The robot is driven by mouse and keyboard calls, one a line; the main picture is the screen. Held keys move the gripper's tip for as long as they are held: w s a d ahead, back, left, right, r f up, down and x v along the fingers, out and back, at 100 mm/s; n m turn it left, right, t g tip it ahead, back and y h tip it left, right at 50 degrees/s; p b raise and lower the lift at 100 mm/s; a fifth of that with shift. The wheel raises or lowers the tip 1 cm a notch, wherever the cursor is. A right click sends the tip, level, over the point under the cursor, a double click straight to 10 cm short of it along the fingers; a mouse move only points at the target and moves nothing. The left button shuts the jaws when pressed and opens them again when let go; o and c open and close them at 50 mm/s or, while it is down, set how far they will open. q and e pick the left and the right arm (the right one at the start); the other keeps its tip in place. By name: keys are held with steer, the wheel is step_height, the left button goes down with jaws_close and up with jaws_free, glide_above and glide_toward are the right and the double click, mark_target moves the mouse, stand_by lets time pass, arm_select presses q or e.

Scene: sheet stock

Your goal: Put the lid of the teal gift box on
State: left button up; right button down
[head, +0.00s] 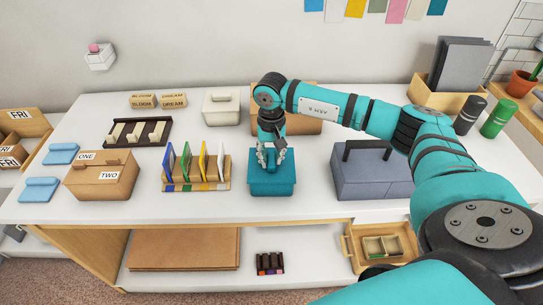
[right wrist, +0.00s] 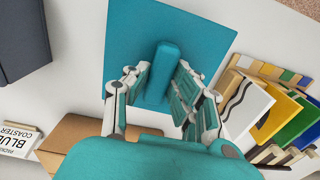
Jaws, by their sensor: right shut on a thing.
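The teal gift box (head: 272,191) stands on the white table at the middle front. Its teal lid (head: 286,178) lies over the top of the box, lined up with it in the head view. I cannot tell whether it is fully seated. In the right wrist view the lid (right wrist: 125,40) has a raised bar handle (right wrist: 162,70) across its middle. My right gripper (head: 271,158) points down from above and is shut on that handle, with a finger on each side. The lid hides the inside of the box. My left gripper is not in view.
A rack (head: 196,186) with colored dividers stands close left of the box. A grey-blue box with a dark handle (head: 372,180) stands to the right. A cardboard box (head: 300,126) and a white lidded box (head: 221,106) are behind. The table's front edge is close.

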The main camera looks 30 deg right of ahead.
steer(key=c, duration=0.6)
jaws_free()
steer(key=shift+o, duration=0.2)
steer(key=shift+r+p, duration=1.65)
steer(key=shift+r, duration=1.9)
